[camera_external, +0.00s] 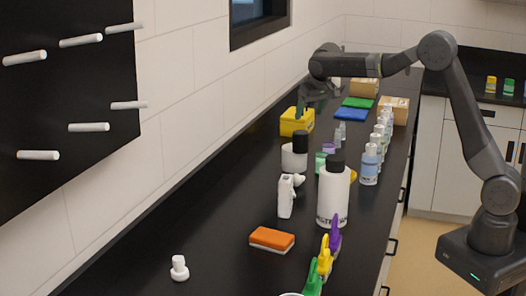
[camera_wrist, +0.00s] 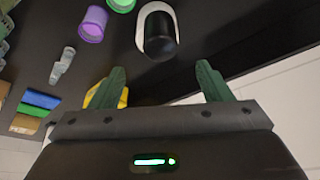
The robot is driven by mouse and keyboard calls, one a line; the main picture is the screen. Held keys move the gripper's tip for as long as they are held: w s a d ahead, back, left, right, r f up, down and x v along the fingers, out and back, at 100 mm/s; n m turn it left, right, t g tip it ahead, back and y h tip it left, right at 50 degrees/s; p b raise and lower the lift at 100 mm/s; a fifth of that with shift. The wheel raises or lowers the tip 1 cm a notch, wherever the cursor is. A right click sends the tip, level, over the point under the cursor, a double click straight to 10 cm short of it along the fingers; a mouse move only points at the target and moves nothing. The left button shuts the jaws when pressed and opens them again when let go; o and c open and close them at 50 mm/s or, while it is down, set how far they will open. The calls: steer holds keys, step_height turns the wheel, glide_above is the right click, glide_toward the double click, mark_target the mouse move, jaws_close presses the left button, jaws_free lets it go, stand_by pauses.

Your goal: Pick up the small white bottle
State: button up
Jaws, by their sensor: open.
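The small white bottle (camera_external: 294,160) with a black cap stands upright on the black counter, left of a larger white bottle (camera_external: 333,200) with a black cap. In the wrist view a white, black-capped bottle (camera_wrist: 141,30), apparently the small one, is at the top centre, beyond the fingertips. My gripper (camera_external: 318,98) is above the counter, higher and farther back than the small bottle. In the wrist view my gripper (camera_wrist: 160,68) has its two green fingers wide apart with nothing between them.
A yellow box (camera_external: 296,123) is behind the small bottle. A white spray bottle (camera_external: 286,196) stands in front of it. Several small bottles (camera_external: 370,165) line the right side. An orange sponge (camera_external: 271,238) and coloured clips (camera_external: 325,258) are nearer. The wall is at left.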

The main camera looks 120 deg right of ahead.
stand_by(0.4)
steer(key=c, duration=0.4)
